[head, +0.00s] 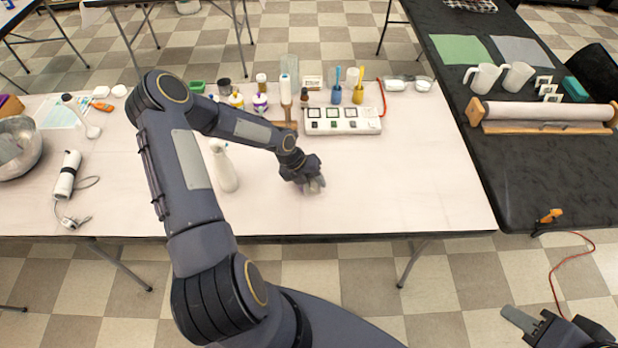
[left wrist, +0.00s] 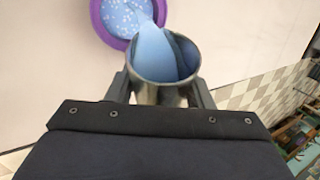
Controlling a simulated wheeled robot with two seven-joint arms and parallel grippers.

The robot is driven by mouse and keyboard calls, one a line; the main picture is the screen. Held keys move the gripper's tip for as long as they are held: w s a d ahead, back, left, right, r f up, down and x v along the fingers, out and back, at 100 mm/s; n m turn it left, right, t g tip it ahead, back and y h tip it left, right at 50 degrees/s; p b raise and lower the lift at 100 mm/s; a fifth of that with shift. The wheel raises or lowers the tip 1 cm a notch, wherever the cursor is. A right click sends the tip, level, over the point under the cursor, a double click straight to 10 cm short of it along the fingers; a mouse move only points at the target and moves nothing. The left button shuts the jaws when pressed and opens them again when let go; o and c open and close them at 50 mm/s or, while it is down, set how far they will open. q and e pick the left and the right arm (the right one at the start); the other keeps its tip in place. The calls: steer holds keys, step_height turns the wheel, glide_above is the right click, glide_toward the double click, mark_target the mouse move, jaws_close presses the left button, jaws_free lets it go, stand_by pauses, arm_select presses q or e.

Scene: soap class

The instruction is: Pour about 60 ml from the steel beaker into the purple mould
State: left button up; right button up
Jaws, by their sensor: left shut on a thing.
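The steel beaker (left wrist: 160,95) is in the left wrist view, between the two fingers of my left gripper (head: 308,178), which is shut on it. The beaker is tilted, with light blue liquid inside that reaches its far lip. A light blue stream (left wrist: 150,38) seems to run from the lip into the purple mould (left wrist: 97,22). The round mould lies on the table just beyond the beaker and holds light blue liquid with white specks. In the head view my gripper hides most of the beaker and mould. My right gripper (head: 535,325) is at the bottom right corner, partly cut off.
A white spray bottle (head: 224,166) stands on the table left of my gripper. A white tray (head: 342,120) and several bottles stand behind. A steel bowl (head: 30,150) and a stick blender (head: 67,175) are at the left. The table right of my gripper is clear.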

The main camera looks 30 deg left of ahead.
arm_select(q)
steer(key=shift+r, duration=0.15)
stand_by(0.3)
steer(key=shift+g, duration=0.3)
steer(key=f+t+y+b, duration=0.1)
steer(key=t+b, duration=0.1)
steer(key=b, duration=0.3)
steer(key=shift+s, duration=0.1)
steer(key=shift+r+m+b, duration=0.25)
steer(key=shift+m+b, duration=0.05)
steer(key=shift+b, duration=0.05)
steer(key=shift+a+r+p, duration=0.1)
steer(key=shift+r+p, duration=0.1)
steer(key=shift+p, duration=0.1)
